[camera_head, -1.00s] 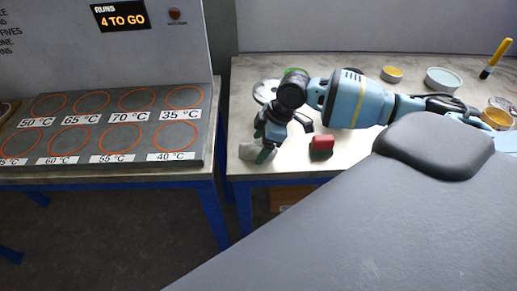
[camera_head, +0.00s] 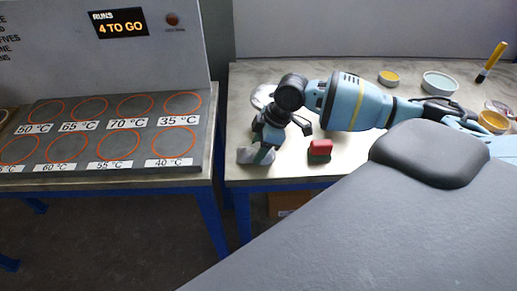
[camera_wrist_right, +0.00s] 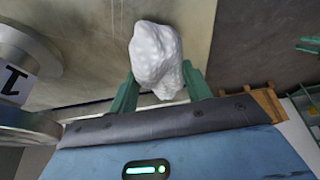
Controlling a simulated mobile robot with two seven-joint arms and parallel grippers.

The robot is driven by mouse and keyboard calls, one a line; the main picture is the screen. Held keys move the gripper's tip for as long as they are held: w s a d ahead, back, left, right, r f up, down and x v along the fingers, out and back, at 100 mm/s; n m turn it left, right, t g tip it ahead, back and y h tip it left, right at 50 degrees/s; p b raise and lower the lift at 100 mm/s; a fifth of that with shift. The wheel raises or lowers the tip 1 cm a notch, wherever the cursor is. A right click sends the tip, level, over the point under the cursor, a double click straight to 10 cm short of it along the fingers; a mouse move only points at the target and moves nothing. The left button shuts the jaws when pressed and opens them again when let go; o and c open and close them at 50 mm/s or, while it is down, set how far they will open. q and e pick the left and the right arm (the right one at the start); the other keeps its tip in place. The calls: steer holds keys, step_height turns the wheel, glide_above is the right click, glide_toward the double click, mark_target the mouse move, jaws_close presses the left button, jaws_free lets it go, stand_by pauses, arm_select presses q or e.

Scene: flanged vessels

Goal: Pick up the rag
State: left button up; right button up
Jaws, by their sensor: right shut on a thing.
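The rag is a pale, crumpled, dimpled lump (camera_wrist_right: 157,58) between the two green fingers of my right gripper (camera_wrist_right: 160,90) in the right wrist view. The fingers are shut on it, and most of it sticks out past their tips. In the head view my right gripper (camera_head: 264,150) points down at the left front corner of the right table, with a grey bit of the rag (camera_head: 246,156) showing beside it. I cannot tell if the rag touches the table. My left gripper is in neither view.
A metal flanged part (camera_wrist_right: 25,60) with a "1" label is close by in the wrist view. Bowls (camera_head: 441,82) stand farther back. A gap separates this table from the marked heating plate (camera_head: 100,135).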

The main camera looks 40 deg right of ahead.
mark_target(256, 151)
steer(key=r, duration=0.1)
steer(key=s+r, duration=0.1)
steer(key=shift+d+r, duration=0.15)
steer(key=shift+r, duration=0.25)
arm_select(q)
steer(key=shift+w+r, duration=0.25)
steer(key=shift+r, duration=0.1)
arm_select(e)
steer(key=s+d+r, duration=0.1)
steer(key=s+d, duration=0.1)
steer(key=s, duration=1.3)
steer(key=shift+r, duration=0.2)
